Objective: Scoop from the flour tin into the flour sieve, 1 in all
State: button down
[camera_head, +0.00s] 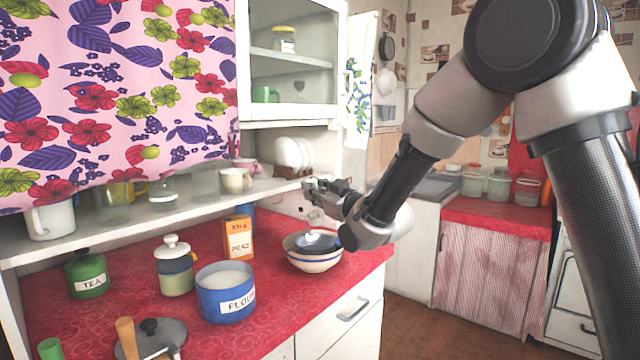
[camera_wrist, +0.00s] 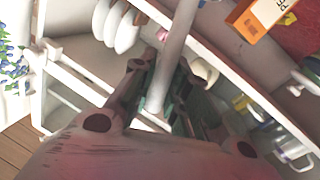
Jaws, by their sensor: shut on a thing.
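The blue flour tin (camera_head: 226,306), lettered "FLOUR", stands open on the red counter with white flour (camera_head: 225,279) inside. To its right a cream bowl with dark stripes (camera_head: 314,264) carries a dark, round sieve-like thing (camera_head: 318,241) at its mouth, with a pale patch in it. My gripper (camera_head: 318,188) is above the bowl, apart from it. It is shut on a pale handle (camera_wrist: 179,45), likely the scoop's. A small pale shape (camera_head: 316,216) hangs just under the gripper; I cannot tell whether it holds flour.
An orange box (camera_head: 238,238), a lidded jar (camera_head: 175,270) and a green TEA tin (camera_head: 86,275) stand behind the flour tin. A grey lid (camera_head: 160,338) lies at front left. A shelf (camera_head: 200,205) with cups overhangs the counter's back.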

jog(key=s+a+f+n+y, duration=0.3)
jog(key=f+n, duration=0.5)
jog(key=n, duration=0.5)
jog(key=shift+s+a+f+g, duration=0.15)
jog(key=shift+s+a+g, duration=0.15)
jog(key=shift+s+a, duration=0.6)
jog(key=shift+s+d, duration=0.2)
jog(key=shift+s, duration=0.05)
